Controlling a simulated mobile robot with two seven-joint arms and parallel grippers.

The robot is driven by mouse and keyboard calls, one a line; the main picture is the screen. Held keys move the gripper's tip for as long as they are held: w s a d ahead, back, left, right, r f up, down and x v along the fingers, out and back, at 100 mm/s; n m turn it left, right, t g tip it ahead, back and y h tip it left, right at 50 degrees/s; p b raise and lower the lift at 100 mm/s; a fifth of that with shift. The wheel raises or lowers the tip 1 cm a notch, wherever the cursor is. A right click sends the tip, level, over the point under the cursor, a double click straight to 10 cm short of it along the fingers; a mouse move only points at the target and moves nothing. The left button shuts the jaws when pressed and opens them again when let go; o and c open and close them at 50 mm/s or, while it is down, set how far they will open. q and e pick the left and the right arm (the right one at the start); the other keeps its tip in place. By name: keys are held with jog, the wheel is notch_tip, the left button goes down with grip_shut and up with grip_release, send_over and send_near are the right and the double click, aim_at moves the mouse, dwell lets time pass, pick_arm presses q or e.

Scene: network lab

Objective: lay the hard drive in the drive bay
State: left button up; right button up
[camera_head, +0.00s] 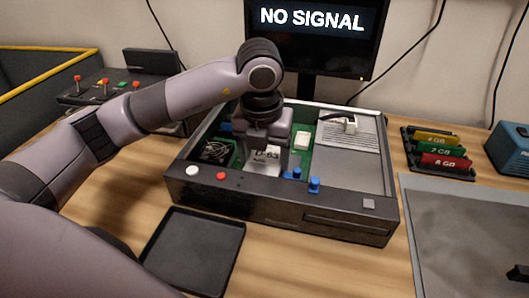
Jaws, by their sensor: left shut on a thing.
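The hard drive (264,161) is a pale block with dark lettering, partly hidden by my left gripper. My left gripper (267,146) points down inside the open computer case (285,207) and is shut on the hard drive, over the left-middle part of the case. A flat grey area at the right inside the case looks like the drive bay (345,173); it appears empty. The drive is to the left of it. I cannot tell whether the drive touches anything below.
An empty black tray (194,253) lies in front of the case. Blue knobs (314,185) stand at the case's front wall. A rack with coloured memory modules (440,151) and a grey mat (465,225) are at the right. A monitor (313,38) stands behind.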

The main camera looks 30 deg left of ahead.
pick_arm(q)
jog(key=shift+f+b, duration=0.3)
jog(key=shift+f, duration=0.1)
dwell(0.3)
jog(key=o, duration=1.2)
jog(key=shift+r, duration=0.1)
jog(key=shift+r+p, duration=2.8)
jog(key=shift+r, duration=1.2)
jog(key=shift+s+f, duration=0.1)
